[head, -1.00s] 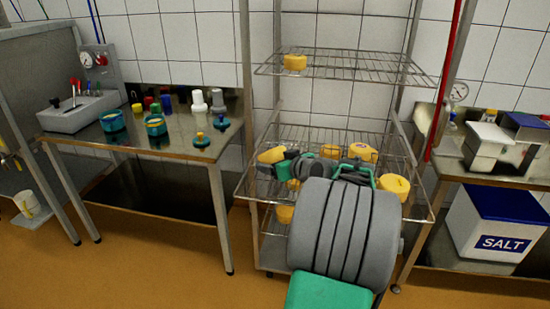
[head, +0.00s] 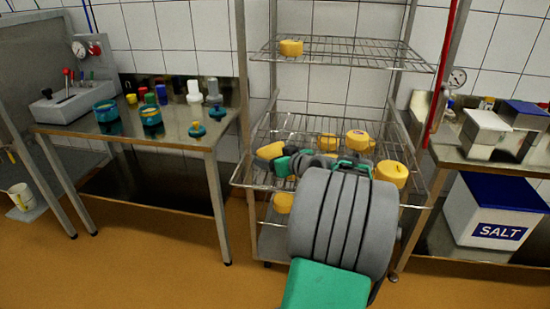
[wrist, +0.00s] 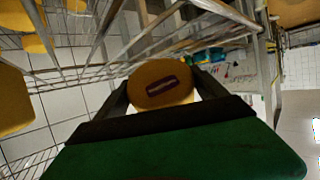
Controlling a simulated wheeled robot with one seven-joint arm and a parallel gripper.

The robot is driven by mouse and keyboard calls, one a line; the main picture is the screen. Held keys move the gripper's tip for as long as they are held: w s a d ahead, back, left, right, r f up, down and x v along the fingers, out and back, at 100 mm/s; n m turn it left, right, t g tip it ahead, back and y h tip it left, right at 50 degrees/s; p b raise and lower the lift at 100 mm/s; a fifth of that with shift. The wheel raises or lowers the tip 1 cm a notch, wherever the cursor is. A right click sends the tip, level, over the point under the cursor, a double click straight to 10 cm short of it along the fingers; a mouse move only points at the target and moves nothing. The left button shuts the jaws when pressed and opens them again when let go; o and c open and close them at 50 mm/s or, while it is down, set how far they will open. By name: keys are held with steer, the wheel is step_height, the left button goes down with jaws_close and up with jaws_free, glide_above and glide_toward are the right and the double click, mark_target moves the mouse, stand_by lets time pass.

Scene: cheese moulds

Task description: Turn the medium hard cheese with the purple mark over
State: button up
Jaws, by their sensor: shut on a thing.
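A yellow cheese (head: 270,150) is held at the left front of the wire rack's middle shelf (head: 245,183). In the wrist view the cheese (wrist: 160,74) sits between my two dark fingers, and a dark purple oblong mark (wrist: 163,90) on its flat face is turned toward the camera. My gripper (wrist: 162,86) is shut on this cheese. In the head view my gripper (head: 279,158) reaches it from the right, and the cheese looks tilted. I cannot tell whether it touches the shelf. My grey and green arm hides part of the rack.
Other yellow cheeses stand on the middle shelf, at the back (head: 327,142), centre right (head: 358,140) and right (head: 391,172). One is on the top shelf (head: 291,47) and one below (head: 283,202). Side tables flank the rack, left (head: 185,140) and right (head: 463,157).

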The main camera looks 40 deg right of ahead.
steer(key=o, duration=1.3)
steer(key=shift+s, duration=0.5)
steer(key=shift+s+a+b, duration=0.2)
steer(key=shift+s+b, duration=0.15)
steer(key=shift+s, duration=0.65)
steer(key=shift+s+a+b, duration=0.15)
steer(key=shift+s+b, duration=0.25)
steer(key=shift+s, duration=0.65)
steer(key=shift+s+a+b, duration=0.2)
steer(key=shift+s+b, duration=0.15)
steer(key=shift+s, duration=0.65)
